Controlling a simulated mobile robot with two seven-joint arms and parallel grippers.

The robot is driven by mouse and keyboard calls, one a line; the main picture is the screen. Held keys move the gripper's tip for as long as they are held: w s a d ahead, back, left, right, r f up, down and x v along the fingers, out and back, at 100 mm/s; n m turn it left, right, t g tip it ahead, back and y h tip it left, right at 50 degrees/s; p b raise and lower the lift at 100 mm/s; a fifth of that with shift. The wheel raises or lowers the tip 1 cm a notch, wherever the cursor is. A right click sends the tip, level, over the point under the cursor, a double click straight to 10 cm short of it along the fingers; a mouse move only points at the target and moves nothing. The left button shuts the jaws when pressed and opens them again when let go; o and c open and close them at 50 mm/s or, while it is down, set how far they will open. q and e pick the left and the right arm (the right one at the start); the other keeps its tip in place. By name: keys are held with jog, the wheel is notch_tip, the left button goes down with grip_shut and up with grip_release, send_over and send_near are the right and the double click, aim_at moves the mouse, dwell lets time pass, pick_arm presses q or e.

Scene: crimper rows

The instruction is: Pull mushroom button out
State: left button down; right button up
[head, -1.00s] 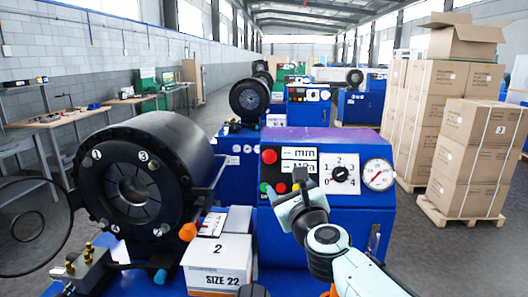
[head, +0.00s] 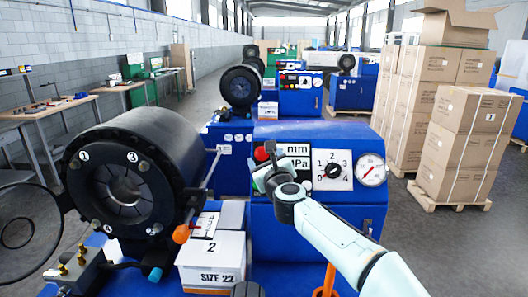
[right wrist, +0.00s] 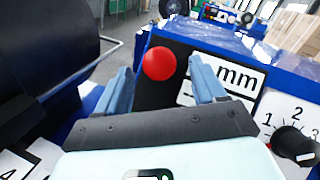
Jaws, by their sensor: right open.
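The red mushroom button (head: 261,154) is at the upper left of the blue machine's control panel, left of the "mm" display (head: 298,150). In the right wrist view the red button (right wrist: 158,64) shows as a round cap on the dark panel, between and beyond my fingers. My right gripper (head: 266,164) is open and empty in front of the button. In the right wrist view its two blue fingers (right wrist: 163,85) stand apart on either side of the cap; I cannot tell whether they touch it. The smaller buttons below are hidden by the gripper. My left gripper is not in view.
A black rotary knob (head: 333,170) and a gauge (head: 372,170) sit right of the display. The large black crimper head (head: 135,175) stands at left, with a white "SIZE 22" box (head: 212,262) in front. Stacked cartons (head: 465,150) stand at right.

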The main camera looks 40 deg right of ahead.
jog(key=shift+x, duration=0.9)
grip_shut()
jog(key=shift+s+a+r, duration=0.35)
grip_release()
jog(key=shift+s, duration=0.1)
